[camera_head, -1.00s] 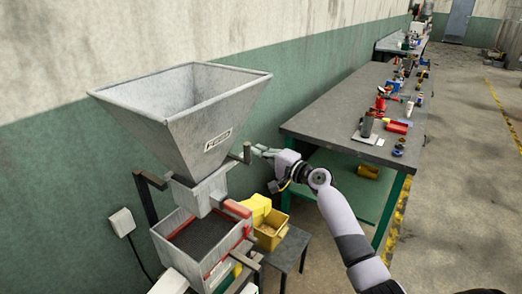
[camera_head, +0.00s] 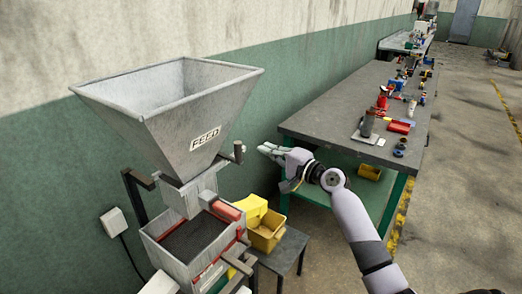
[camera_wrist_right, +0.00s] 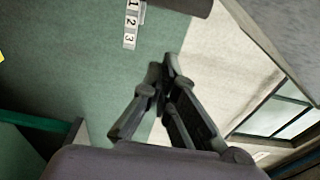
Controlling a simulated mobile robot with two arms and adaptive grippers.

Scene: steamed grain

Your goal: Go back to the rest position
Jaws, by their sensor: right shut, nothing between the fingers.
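My right gripper (camera_head: 270,149) is in the middle of the head view, just right of the hopper's handle (camera_head: 238,151) and apart from it. Its fingers are shut with nothing between them; in the right wrist view the fingertips (camera_wrist_right: 163,72) meet against the green and white wall. The grey metal feed hopper (camera_head: 205,138) with a FEED label stands at the left in the head view. A grey box with dark contents (camera_head: 196,236) sits under its outlet. My left gripper is not in view.
A yellow bin (camera_head: 268,232) rests on a small stool (camera_head: 291,246) beside the machine. The wall runs behind the hopper. Open floor (camera_head: 470,190) lies at the right.

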